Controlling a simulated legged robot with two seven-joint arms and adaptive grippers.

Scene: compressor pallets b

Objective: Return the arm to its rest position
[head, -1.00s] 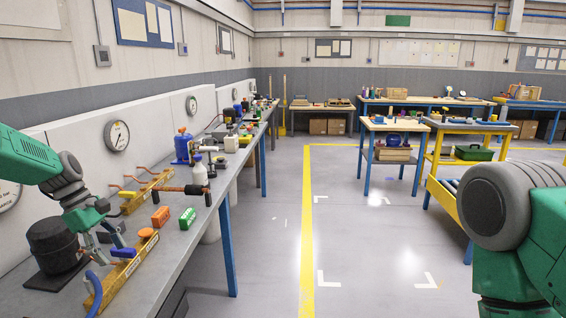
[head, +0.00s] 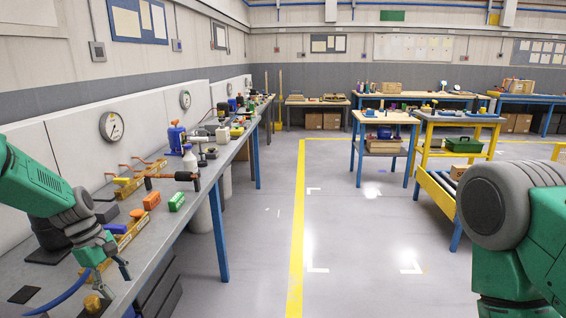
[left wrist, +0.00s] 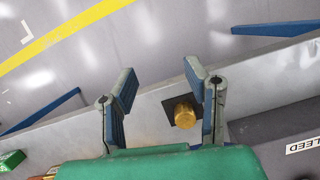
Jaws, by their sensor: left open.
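My left gripper (head: 106,278) is in the lower left of the head view, at the end of my green left arm, above the near part of the grey workbench (head: 140,262). Its two fingers stand apart with nothing between them. In the left wrist view the open fingers (left wrist: 160,88) hang over the bench edge. A brass fitting (left wrist: 186,115) on a dark square pad is beside one finger there. The fitting also shows in the head view (head: 92,303), below the gripper. My right arm shows at the right, but its gripper is out of view.
A blue hose (head: 62,290) lies on the near bench. Clear floor with a yellow line (head: 298,230) is to the right.

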